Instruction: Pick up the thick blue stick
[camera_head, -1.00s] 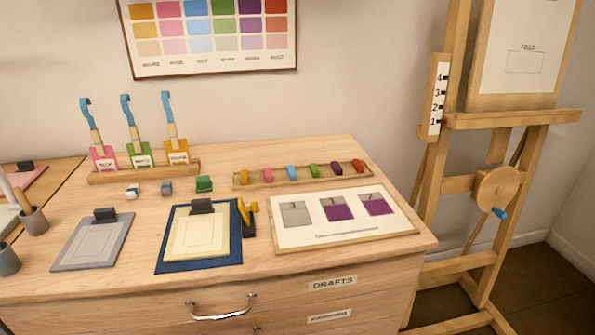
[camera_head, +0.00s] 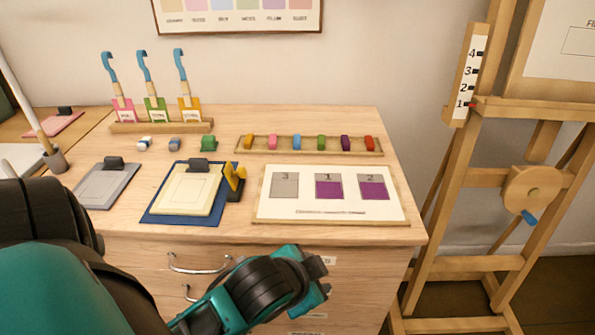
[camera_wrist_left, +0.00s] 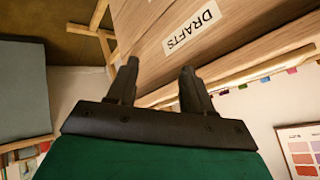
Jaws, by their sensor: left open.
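The thick blue stick (camera_head: 297,142) is a short light-blue piece in the wooden rack (camera_head: 258,146) at the back right of the table. My right gripper is not in view.
A white board (camera_head: 330,213) with several squares lies in front of the rack. A clipboard on a blue mat (camera_head: 160,217), a yellow clamp-like piece (camera_head: 234,177) and a green block (camera_head: 208,142) are to the left. The easel (camera_head: 455,190) stands at right.

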